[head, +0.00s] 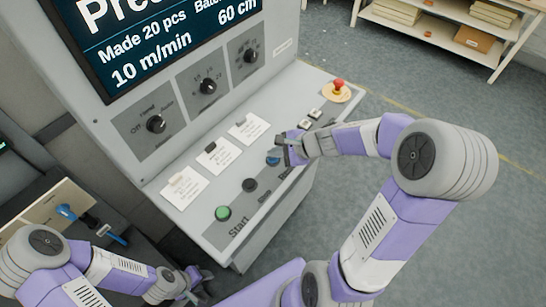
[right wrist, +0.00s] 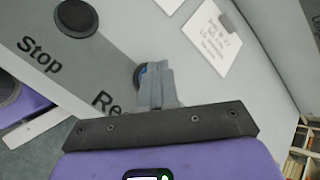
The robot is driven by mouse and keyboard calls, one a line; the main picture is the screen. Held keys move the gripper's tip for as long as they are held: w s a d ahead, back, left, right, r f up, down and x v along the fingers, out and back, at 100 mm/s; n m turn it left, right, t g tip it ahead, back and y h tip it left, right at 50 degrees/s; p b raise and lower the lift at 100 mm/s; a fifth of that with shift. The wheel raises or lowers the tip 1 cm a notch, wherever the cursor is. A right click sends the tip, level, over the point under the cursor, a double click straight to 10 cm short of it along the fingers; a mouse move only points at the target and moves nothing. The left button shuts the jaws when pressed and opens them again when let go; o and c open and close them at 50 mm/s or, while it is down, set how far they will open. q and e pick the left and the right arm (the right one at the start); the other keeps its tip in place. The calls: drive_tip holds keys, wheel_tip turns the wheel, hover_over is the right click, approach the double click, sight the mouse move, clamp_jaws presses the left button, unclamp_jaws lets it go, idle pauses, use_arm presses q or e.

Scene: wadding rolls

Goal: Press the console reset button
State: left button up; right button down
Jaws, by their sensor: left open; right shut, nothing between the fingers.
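The console (head: 225,180) has a sloped panel with a row of buttons. The blue reset button (head: 272,161) sits beyond the black stop button (head: 250,185). My right gripper (head: 284,153) is shut and empty, right at the blue button and partly covering it. In the right wrist view the closed fingertips (right wrist: 155,75) overlap the blue button (right wrist: 138,76), and only its edge and dark ring show beside the label starting "Re". I cannot tell whether they touch. My left gripper (head: 197,281) is open and empty, low in front of the console.
The green start button (head: 223,213) is nearest. A red emergency button (head: 338,85) on a yellow base stands at the far end. Paper cards (head: 218,154) lie behind the buttons, below rotary knobs (head: 208,86). A shelf (head: 450,35) stands beyond open floor.

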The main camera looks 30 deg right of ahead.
sight(276, 159)
drive_tip(key=shift+f+b, duration=0.3)
drive_tip(key=shift+f, duration=0.05)
idle(0.5)
drive_tip(key=shift+r+p, duration=0.75)
drive_tip(key=shift+r, duration=0.15)
wheel_tip(276, 159, up, 5)
drive_tip(key=p, duration=0.4)
drive_tip(key=shift+p, duration=0.35)
